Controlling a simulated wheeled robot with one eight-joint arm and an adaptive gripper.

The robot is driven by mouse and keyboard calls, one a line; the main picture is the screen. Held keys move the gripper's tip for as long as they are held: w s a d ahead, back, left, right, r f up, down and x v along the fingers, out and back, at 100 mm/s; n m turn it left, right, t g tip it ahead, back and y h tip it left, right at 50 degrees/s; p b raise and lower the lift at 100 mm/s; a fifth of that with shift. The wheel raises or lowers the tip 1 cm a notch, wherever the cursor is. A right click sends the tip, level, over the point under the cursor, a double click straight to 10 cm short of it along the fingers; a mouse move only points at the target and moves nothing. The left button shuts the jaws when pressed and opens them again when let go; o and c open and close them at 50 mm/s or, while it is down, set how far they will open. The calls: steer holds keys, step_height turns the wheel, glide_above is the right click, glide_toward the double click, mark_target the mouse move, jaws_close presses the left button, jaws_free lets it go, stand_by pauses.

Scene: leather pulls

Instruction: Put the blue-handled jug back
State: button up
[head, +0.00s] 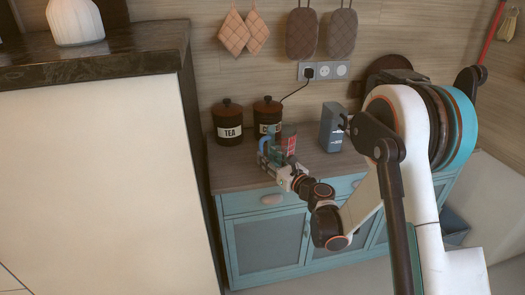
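My gripper (270,157) is at the end of my outstretched arm, over the front of the wooden counter top (241,178). A small blue curved piece (266,143) shows right at the gripper. It may be the handle of the blue-handled jug, but the jug's body cannot be made out. The view is too small and crowded to tell whether the fingers are open or shut, or whether they touch the blue piece.
A red can (289,136) stands just behind the gripper. A TEA canister (228,124) and a second dark canister (267,112) stand behind to the left. A grey-blue container (331,128) stands to the right. A tall pale cabinet (100,185) fills the left.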

steer(key=v, duration=0.7)
steer(key=d+r+m+t+h, duration=0.6)
steer(key=d+r+m, duration=0.4)
steer(key=r+m, duration=0.5)
steer(key=s+d+r+m+g+h, duration=0.3)
steer(key=s+d+r+m+h, duration=0.3)
steer(key=d+m, duration=0.4)
steer(key=s+f+m+g, duration=0.3)
steer(key=s+m, duration=0.3)
steer(key=s, duration=0.3)
steer(key=s+a+f+m+g, duration=0.1)
steer(key=s+f+m+g, duration=0.2)
steer(key=s+m, duration=0.3)
steer(key=s+a+f+m+g, duration=0.1)
steer(key=s+f+m+g, duration=0.3)
steer(key=s, duration=0.9)
steer(key=f+m, duration=0.1)
steer(key=m, duration=0.1)
steer(key=shift+m+y+p, duration=0.3)
steer(key=shift+m+p, duration=0.1)
steer(key=shift+d+f, duration=0.1)
